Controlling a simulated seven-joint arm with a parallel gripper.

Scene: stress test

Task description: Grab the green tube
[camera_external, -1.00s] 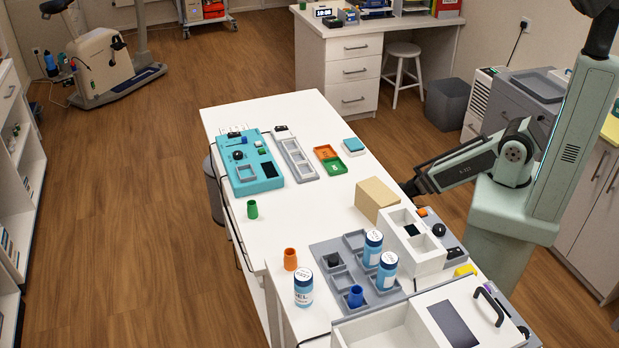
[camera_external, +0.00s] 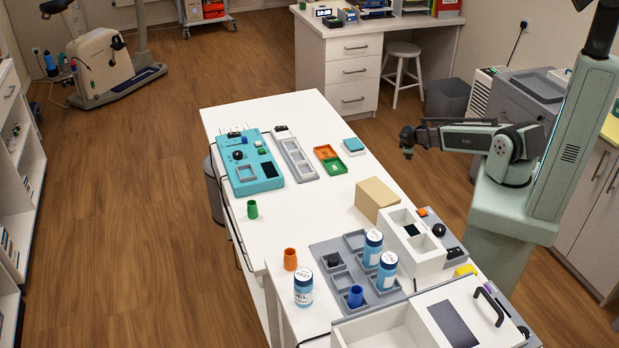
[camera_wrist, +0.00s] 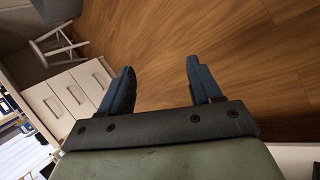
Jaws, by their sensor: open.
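The green tube (camera_external: 252,209) stands upright on the white table (camera_external: 232,232), near its left edge in the external view. My gripper (camera_external: 407,145) is up to the right of the table, beyond its right edge and well apart from the tube. In the wrist view my gripper (camera_wrist: 158,75) has its two dark fingers spread, with nothing between them. The wrist camera faces the wood floor and a drawer cabinet, and the tube does not show there.
An orange tube (camera_external: 290,259) and a blue tube (camera_external: 355,296) stand nearer the camera. The table around the green tube is mostly clear.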

